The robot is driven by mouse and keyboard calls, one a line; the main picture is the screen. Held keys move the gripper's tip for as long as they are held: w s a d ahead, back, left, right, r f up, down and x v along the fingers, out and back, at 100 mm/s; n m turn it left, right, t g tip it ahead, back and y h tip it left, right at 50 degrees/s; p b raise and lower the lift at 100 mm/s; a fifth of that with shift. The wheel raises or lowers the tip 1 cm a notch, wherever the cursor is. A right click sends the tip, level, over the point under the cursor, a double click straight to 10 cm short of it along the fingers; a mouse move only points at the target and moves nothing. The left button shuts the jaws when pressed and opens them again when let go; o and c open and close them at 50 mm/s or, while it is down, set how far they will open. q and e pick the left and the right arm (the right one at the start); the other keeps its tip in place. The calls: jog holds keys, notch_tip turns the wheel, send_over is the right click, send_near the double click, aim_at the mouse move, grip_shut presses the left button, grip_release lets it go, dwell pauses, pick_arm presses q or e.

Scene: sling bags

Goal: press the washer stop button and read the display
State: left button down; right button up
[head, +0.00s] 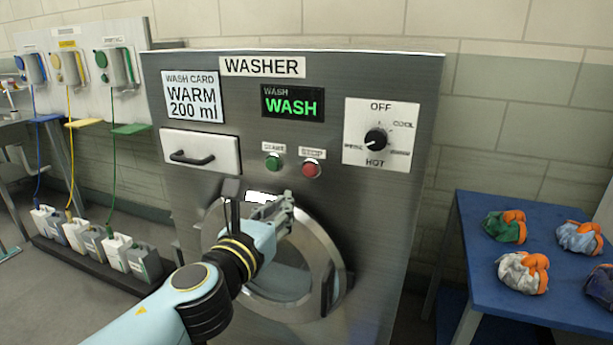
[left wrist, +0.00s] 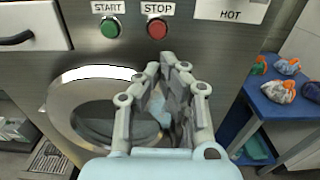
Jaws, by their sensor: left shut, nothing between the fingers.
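The washer (head: 400,240) is a grey metal machine with a round door. Its red stop button (head: 311,169) sits right of the green start button (head: 273,162); in the left wrist view the stop button (left wrist: 157,29) is labelled STOP. The display (head: 292,104) reads WASH in green, with a smaller WASH line above. My left gripper (head: 288,200) is shut and empty, in front of the door's upper part and below the stop button, apart from it. In the left wrist view its fingertips (left wrist: 168,60) point up toward the button. My right gripper is not in view.
A dial (head: 376,140) marked OFF, COOL and HOT is right of the display. A drawer (head: 200,154) is at left. A blue table (head: 470,245) with several bundled bags stands right.

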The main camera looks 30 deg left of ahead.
aim_at(311, 169)
pick_arm(q)
jog(key=x, duration=1.2)
jog(key=shift+p, duration=0.35)
jog(key=shift+w, duration=0.3)
jog(key=shift+w+a+r, duration=0.1)
jog(key=shift+w+a, duration=0.1)
jog(key=shift+w, duration=0.4)
jog(key=shift+w+r, duration=0.1)
jog(key=shift+r, duration=0.15)
jog(key=shift+w, duration=0.1)
